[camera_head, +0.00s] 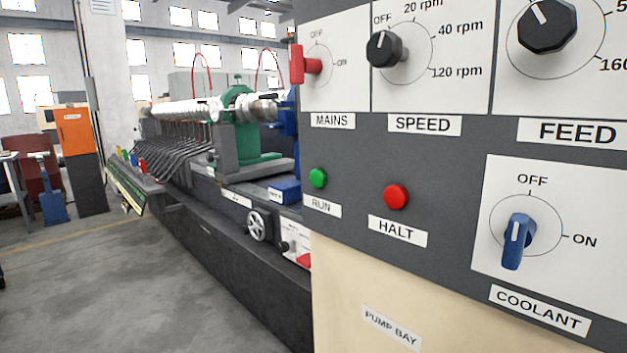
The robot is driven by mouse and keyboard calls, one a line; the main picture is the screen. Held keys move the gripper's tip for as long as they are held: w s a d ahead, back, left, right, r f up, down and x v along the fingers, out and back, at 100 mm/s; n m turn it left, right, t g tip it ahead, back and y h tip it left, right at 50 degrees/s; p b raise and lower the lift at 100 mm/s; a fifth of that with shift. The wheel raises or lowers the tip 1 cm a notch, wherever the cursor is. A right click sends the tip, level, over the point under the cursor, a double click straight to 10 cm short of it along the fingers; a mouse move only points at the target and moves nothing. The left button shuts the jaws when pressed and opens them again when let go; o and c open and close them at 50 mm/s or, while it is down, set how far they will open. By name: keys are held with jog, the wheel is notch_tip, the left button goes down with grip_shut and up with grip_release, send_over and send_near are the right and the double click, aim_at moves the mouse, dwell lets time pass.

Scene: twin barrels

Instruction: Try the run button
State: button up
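The run button (318,178) is a round green button near the left edge of the dark grey control panel (455,160). A white label reading RUN (322,206) sits just below it. The red halt button (396,197) is to its right, above a HALT label. My gripper does not show in this view, so its state and its distance from the button are hidden.
Above are the red MAINS switch (305,65), the black SPEED knob (384,49) and the FEED knob (547,24). The blue COOLANT knob (517,240) is lower right. A long machine (225,230) stretches behind, left. Open floor (100,285) lies at left.

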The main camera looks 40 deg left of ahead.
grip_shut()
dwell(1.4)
